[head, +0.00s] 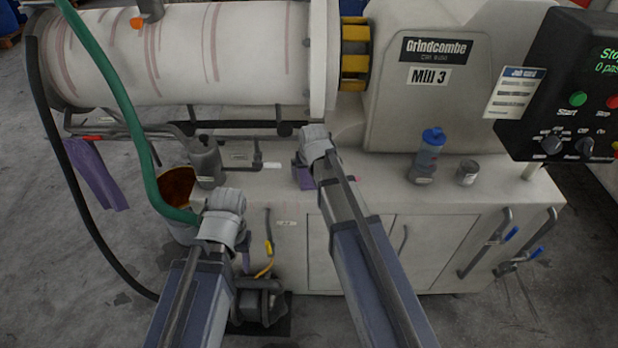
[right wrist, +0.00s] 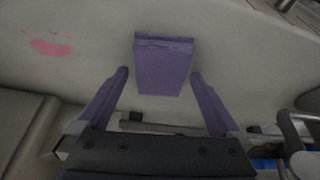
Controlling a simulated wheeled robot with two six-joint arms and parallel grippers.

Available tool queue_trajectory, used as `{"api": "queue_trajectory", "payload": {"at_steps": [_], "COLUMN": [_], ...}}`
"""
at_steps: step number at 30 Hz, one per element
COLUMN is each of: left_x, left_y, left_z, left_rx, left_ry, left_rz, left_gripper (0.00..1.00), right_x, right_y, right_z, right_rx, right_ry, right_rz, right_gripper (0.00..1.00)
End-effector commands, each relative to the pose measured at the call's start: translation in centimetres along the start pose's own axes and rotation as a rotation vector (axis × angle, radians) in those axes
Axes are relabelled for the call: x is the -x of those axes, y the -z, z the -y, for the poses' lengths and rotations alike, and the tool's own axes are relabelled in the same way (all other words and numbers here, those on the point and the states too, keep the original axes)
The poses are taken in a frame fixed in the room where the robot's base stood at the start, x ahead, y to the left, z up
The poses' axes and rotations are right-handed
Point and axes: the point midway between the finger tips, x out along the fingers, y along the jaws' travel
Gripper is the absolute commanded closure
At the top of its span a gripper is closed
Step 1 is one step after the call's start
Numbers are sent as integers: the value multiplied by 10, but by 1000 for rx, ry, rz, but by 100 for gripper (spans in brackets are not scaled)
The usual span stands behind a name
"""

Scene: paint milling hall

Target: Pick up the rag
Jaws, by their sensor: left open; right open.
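A purple cloth, which looks like a folded rag (right wrist: 163,68), lies on the pale surface ahead of my right gripper in the right wrist view. It lies between the lines of the two fingers, just beyond their tips.
Another purple cloth (head: 97,175) hangs at the bench's left end. A green hose (head: 115,85) passes close to my left gripper. A grey bottle (head: 205,160) stands behind it.

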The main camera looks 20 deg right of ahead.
Motion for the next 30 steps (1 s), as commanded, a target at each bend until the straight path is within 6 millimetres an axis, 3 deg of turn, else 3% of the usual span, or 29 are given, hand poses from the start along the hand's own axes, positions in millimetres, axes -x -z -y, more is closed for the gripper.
{"api": "queue_trajectory", "payload": {"at_steps": [17, 30], "left_x": [-4, -4], "left_y": [0, 0], "left_z": [0, 0], "left_rx": [0, 0], "left_ry": [0, 0], "left_rz": [0, 0], "left_gripper": [49, 49], "right_x": [-4, -4], "right_y": [-2, -2], "right_z": [0, 0], "right_rx": [0, 0], "right_ry": [0, 0], "right_rz": [0, 0], "right_gripper": [0, 47]}}
